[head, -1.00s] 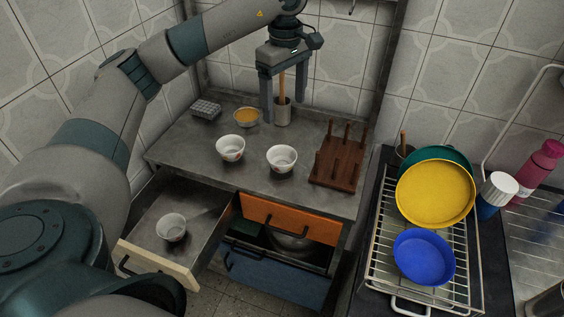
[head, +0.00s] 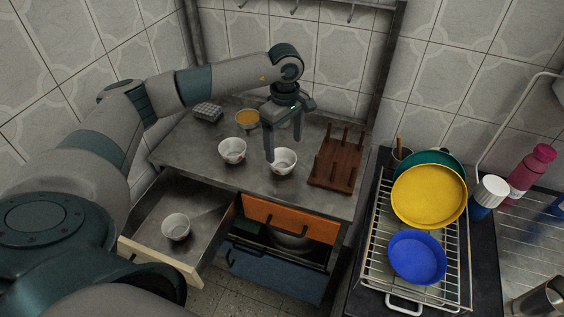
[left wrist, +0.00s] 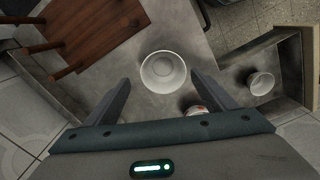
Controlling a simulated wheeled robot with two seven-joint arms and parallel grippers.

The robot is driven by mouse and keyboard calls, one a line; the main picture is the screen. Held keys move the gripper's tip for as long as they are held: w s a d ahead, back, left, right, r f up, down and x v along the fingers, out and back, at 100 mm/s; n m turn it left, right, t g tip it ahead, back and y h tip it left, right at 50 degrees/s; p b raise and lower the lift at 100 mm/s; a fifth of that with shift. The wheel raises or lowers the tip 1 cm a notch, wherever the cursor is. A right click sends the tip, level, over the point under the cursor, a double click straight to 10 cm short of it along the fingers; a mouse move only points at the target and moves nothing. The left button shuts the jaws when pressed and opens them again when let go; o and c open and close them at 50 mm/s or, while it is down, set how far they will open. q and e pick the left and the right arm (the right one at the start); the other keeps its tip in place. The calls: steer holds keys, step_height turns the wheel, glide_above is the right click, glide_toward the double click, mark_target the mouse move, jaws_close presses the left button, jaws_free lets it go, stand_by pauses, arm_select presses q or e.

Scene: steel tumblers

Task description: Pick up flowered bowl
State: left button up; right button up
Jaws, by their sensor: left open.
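Two white bowls with small coloured marks stand on the steel counter. The left bowl (head: 232,151) shows orange-red flower marks on its side; the right bowl (head: 283,162) shows fainter marks. My left gripper (head: 283,149) is open and empty, pointing down over the right bowl. In the left wrist view, this bowl (left wrist: 163,71) lies between and just beyond the open fingertips (left wrist: 160,79), seen from above. The left bowl (left wrist: 196,111) is partly hidden by a finger and the gripper body there. My right gripper is not in view.
A plain white bowl (head: 176,227) sits in the open drawer (head: 150,247). A brown peg rack (head: 336,162) stands right of the bowls. An orange-filled bowl (head: 247,118) and grey egg-carton-like block (head: 208,111) are behind. A dish rack (head: 376,262) stands at right.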

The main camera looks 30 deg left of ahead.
mark_target(282, 155)
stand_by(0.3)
arm_select(q)
steer(key=shift+s+f+p, duration=0.15)
steer(key=shift+f+p, duration=0.3)
steer(key=shift+p, duration=0.1)
steer(key=f+p, duration=0.2)
steer(key=f, duration=0.1)
steer(key=shift+s+a+f, duration=0.15)
steer(key=shift+a+f, duration=0.05)
steer(key=shift+f, duration=0.5)
steer(key=shift+c, duration=0.3)
steer(key=c, duration=1)
steer(key=shift+r, duration=0.15)
steer(key=shift+c, duration=0.2)
